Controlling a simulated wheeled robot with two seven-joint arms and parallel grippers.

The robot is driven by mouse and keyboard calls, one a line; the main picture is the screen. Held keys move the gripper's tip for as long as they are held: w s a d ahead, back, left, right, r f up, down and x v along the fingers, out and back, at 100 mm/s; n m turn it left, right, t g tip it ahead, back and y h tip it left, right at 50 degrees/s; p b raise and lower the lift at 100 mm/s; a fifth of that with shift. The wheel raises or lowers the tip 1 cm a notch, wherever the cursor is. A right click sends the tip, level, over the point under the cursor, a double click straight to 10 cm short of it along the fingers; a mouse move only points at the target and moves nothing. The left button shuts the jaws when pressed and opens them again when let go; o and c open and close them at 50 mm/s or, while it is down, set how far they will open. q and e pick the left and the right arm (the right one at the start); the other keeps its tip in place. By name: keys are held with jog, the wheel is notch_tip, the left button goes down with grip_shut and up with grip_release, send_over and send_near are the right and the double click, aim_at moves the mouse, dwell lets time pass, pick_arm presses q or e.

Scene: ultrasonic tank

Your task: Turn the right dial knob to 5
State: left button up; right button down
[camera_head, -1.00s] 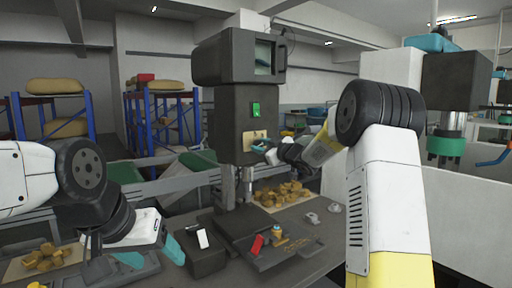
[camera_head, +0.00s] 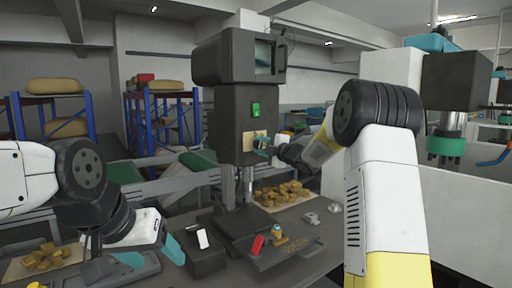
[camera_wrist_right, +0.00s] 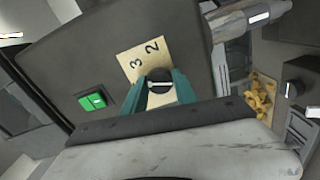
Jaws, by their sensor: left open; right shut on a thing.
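The dial knob (camera_wrist_right: 157,76) is black with a pale line across it. It sits on a tan number plate (camera_wrist_right: 140,58) on the dark machine front, where the digits 3 and 2 show and the rest is covered. My right gripper (camera_wrist_right: 158,92) has its teal fingers on both sides of the knob, shut on it. In the head view the right gripper (camera_head: 262,143) is at the plate (camera_head: 249,139), and the knob is hidden there. My left gripper (camera_head: 152,254) is open and empty, low over the left of the bench.
A green switch (camera_head: 256,109) is on the machine above the plate; it also shows in the wrist view (camera_wrist_right: 97,101). On the bench are a tray of brown pieces (camera_head: 258,200), a red block (camera_head: 257,246) and a dark box with a white item (camera_head: 203,239).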

jog(key=shift+f+n, duration=0.1)
jog(key=shift+n, duration=1.8)
jog(key=c, duration=1)
grip_release()
jog(key=shift+o, duration=0.2)
jog(key=shift+s, duration=0.1)
jog(key=v, duration=0.7)
jog(key=shift+s+d, duration=0.2)
jog(key=shift+s, duration=0.1)
